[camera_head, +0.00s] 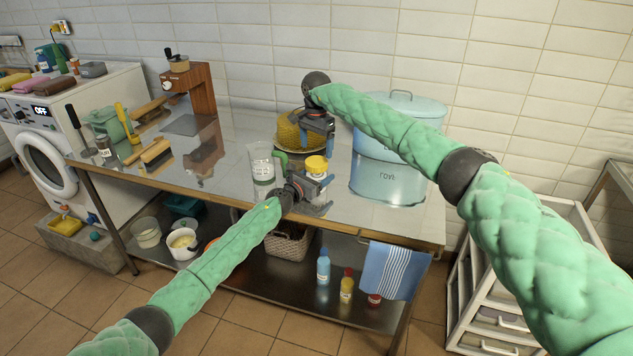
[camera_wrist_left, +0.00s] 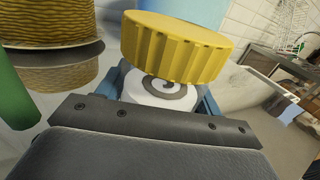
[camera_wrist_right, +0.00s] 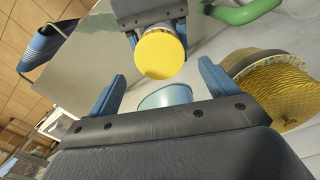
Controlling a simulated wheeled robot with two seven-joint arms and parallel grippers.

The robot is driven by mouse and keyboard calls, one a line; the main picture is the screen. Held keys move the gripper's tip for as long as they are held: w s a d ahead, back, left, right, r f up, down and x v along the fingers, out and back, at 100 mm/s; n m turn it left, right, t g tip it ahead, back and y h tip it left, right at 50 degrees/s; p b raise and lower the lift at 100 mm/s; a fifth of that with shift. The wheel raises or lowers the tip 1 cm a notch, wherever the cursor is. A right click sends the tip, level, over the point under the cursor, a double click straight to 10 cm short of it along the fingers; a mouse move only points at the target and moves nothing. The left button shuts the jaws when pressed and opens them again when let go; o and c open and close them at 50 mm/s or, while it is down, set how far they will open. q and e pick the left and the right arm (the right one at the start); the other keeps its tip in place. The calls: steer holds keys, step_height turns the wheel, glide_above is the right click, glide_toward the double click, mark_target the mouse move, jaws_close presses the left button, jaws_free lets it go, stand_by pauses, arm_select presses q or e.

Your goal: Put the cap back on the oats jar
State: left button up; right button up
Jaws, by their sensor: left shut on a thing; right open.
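My left gripper is shut on the jar. In the left wrist view the yellow cap (camera_wrist_left: 178,47) is above a white part with a dark swirl (camera_wrist_left: 160,92); I cannot tell whether the cap is fully seated. My right gripper (camera_head: 318,128) is open and empty, above and behind the jar. In the right wrist view the cap's top (camera_wrist_right: 160,54) lies beyond its open fingers.
A glass jar with a white label (camera_head: 262,162) stands left of the held jar. A large light-blue canister (camera_head: 385,178) stands right. A striped towel (camera_head: 392,270) hangs at the front edge. The tabletop further left has bare room (camera_head: 232,170).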

mark_target(316, 161)
step_height(316, 161, down, 6)
steer(key=shift+r, duration=0.1)
steer(key=shift+c, duration=0.3)
